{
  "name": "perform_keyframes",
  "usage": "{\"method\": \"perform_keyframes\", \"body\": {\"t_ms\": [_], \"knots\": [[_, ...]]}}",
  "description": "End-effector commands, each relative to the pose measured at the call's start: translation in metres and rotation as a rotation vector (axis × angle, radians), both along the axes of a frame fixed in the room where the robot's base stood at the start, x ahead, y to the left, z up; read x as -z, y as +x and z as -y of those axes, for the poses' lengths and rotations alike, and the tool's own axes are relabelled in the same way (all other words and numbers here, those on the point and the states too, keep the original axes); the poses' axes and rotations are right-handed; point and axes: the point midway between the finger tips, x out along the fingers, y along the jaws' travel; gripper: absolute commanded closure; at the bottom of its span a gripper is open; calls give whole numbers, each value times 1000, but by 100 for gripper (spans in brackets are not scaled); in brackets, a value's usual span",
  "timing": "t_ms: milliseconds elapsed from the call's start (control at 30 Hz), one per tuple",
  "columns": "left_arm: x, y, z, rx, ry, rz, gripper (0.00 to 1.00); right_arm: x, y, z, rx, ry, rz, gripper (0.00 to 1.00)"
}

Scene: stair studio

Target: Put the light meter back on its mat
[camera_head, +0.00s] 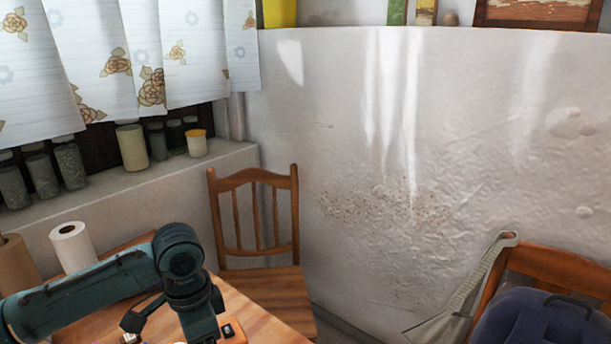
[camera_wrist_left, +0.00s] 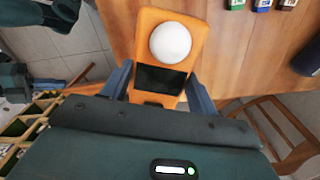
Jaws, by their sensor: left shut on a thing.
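The light meter (camera_wrist_left: 160,22) is an orange, flat body with a white dome and a dark screen, seen in the left wrist view. My left gripper (camera_wrist_left: 160,84) is shut on it, one finger at each side, with the dome pointing out beyond the fingers. The meter appears over the wooden table near its edge; its height above the top cannot be told. In the head view, an orange part of it (camera_head: 233,331) shows at the bottom edge beside my left wrist; the fingers are hidden. I cannot make out the mat in either view.
The wooden table (camera_head: 262,316) has a chair (camera_head: 255,225) behind it. A paper roll (camera_head: 72,246) stands at left. Small labelled items (camera_wrist_left: 262,5) and a dark cylinder (camera_wrist_left: 308,58) are on the table. A compartmented wooden crate (camera_wrist_left: 42,107) is at lower left.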

Motion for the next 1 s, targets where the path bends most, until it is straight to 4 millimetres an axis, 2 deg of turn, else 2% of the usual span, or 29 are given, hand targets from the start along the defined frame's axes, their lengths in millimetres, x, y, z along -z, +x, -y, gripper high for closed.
{"method": "perform_keyframes", "body": {"t_ms": [33, 300, 500, 700, 1000], "knots": [[-7, -5, -3, -97, 1, 1, 70, -2, 0, 0, 2, -2, -5, 100], [-30, -29, -15, -627, 4, -4, 70, -4, -2, 4, 7, -11, -19, 100], [-40, -42, -21, -897, 8, -6, 70, -2, -3, 7, 12, -18, -30, 100], [-42, -48, -22, -1003, 8, -9, 70, 0, -3, 9, 16, -22, -37, 100], [-42, -48, -22, -1010, 9, -9, 70, -1, -3, 8, 16, -22, -35, 100]]}}
